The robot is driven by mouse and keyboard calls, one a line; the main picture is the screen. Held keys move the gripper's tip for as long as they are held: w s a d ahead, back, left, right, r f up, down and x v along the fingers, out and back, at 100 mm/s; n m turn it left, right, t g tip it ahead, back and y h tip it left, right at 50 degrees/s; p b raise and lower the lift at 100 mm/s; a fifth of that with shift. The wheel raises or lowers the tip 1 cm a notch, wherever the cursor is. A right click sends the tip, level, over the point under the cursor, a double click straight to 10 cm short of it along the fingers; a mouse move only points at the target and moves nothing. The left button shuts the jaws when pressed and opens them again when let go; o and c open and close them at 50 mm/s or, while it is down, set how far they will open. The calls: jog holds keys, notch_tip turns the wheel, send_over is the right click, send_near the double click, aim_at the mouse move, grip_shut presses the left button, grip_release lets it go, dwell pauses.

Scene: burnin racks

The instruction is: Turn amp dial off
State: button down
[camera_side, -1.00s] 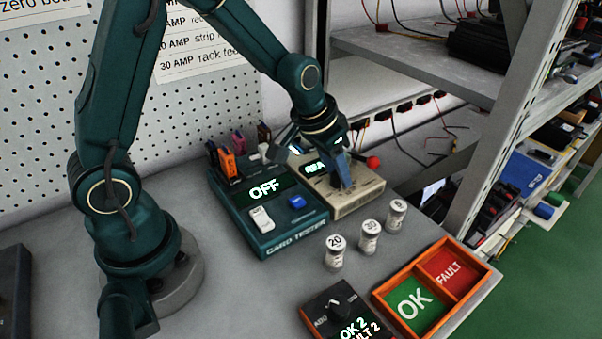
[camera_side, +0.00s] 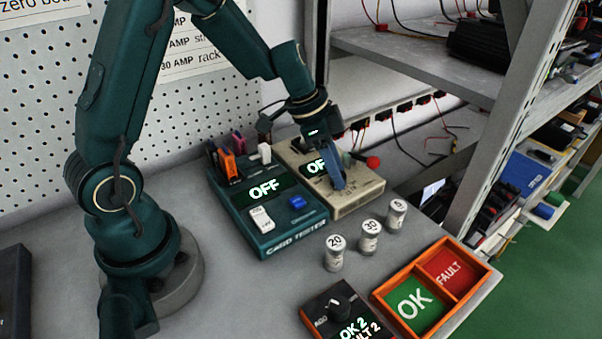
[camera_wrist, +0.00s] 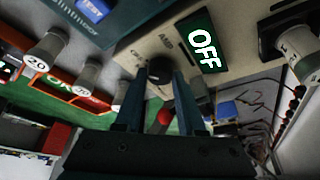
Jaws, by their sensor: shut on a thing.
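The beige amp box (camera_side: 367,196) stands at the back of the bench, right of the card tester. Its small screen (camera_side: 316,166) is partly hidden by my gripper in the side view; in the wrist view the screen (camera_wrist: 203,42) reads OFF. The dark amp dial (camera_wrist: 160,70) is on the box's face, with printed marks beside it. My gripper (camera_wrist: 172,88) is over the box with its two fingers shut on the dial. In the side view my gripper (camera_side: 338,182) hides the dial.
The teal card tester (camera_side: 262,215) reads OFF. Three labelled white cylinders (camera_side: 334,254) stand in front. An orange OK/FAULT tray (camera_side: 452,304) and a black counter box (camera_side: 340,312) sit nearer the camera. A metal shelf (camera_side: 500,130) rises at right.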

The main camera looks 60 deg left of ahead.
jog(key=shift+m, duration=0.6)
jog(key=shift+g, duration=0.3)
jog(key=c, duration=0.5)
grip_release()
jog(key=shift+v, duration=2.55)
jog(key=shift+a, duration=0.15)
